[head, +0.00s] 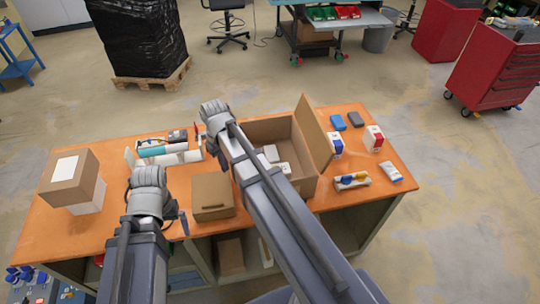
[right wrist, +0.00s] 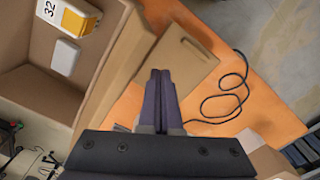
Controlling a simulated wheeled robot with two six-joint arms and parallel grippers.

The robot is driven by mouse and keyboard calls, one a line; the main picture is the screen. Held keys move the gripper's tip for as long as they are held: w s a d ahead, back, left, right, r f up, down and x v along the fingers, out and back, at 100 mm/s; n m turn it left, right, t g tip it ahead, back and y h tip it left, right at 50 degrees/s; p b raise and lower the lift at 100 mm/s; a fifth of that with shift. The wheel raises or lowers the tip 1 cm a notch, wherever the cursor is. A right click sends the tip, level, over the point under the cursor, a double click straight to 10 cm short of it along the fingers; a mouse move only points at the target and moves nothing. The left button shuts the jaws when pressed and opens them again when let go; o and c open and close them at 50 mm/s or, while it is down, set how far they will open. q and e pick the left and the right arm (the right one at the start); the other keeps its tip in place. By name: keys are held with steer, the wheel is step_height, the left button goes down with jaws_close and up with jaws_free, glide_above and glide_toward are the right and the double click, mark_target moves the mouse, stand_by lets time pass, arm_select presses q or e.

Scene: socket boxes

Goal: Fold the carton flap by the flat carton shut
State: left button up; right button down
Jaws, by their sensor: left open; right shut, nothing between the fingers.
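An open brown carton (head: 270,130) stands mid-table, and its right flap (head: 314,135) stands up, leaning outward. The low flat carton (head: 212,190) lies in front of it to the left; its slotted top shows in the right wrist view (right wrist: 180,75). A tan strip on the carton's side towards the flat carton (right wrist: 130,62) seems to be the flap there; my right arm hides it in the head view. My right gripper (right wrist: 160,75) is shut and empty beside that strip; contact cannot be told. My left gripper (head: 149,176) is open, left of the flat carton.
Inside the carton are small white boxes (right wrist: 65,57) and a yellow-and-white one (right wrist: 75,17). A tool tray (head: 170,150) is at the back left and a stacked brown box (head: 70,178) far left. A black cable (right wrist: 203,108) lies on the table. Small packs (head: 373,138) stand right.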

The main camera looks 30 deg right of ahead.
steer(key=s+d+r+p, duration=0.1)
steer(key=s+d, duration=0.1)
steer(key=d, duration=0.7)
steer(key=shift+s+d, duration=0.4)
stand_by(0.5)
step_height(320, 180, up, 9)
steer(key=p, duration=0.9)
